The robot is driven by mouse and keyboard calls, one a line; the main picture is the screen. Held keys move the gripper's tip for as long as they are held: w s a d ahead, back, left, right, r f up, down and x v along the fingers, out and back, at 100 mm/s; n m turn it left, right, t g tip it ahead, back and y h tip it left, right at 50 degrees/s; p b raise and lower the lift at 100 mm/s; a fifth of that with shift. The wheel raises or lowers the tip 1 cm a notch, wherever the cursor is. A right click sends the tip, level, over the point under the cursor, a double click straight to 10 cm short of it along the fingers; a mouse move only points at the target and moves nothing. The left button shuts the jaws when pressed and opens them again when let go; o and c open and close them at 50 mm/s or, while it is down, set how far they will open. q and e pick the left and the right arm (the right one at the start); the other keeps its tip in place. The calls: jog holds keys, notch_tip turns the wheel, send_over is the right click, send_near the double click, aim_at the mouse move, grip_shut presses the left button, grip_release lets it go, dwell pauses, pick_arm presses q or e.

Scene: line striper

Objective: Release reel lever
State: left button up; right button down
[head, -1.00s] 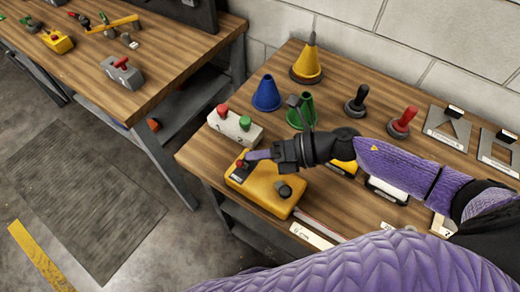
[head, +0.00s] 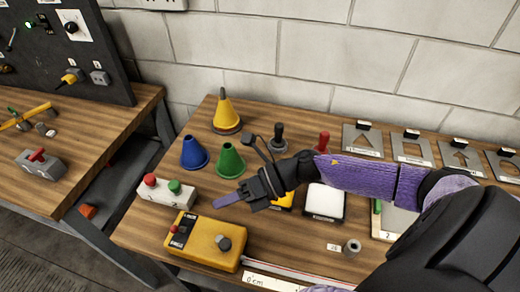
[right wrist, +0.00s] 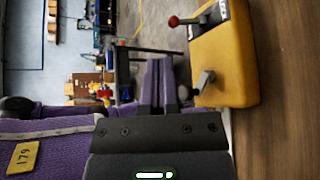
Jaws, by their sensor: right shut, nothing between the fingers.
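The yellow box (head: 212,247) lies near the front left of the wooden table, and it also shows in the right wrist view (right wrist: 225,65). It has a dark panel and a small red-knobbed lever (head: 173,228) at its left end; the red ball and its rod (right wrist: 175,21) stick out in the right wrist view. A dark knob (head: 224,243) sits on its top. My right gripper (head: 226,200) is shut and empty, apart from the red knob and just behind the box in the head view. My left gripper is not in view.
Behind the box are a white block with red and green buttons (head: 167,190), a blue cone (head: 194,152), a green cone (head: 229,160) and a yellow cone (head: 227,112). Metal stencil plates (head: 411,149) line the wall. A ruler (head: 270,281) lies in front.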

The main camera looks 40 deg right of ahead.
jog(key=v, duration=0.5)
jog(key=shift+s+d+r, duration=0.15)
jog(key=shift+d+r, duration=0.05)
jog(key=shift+r, duration=0.25)
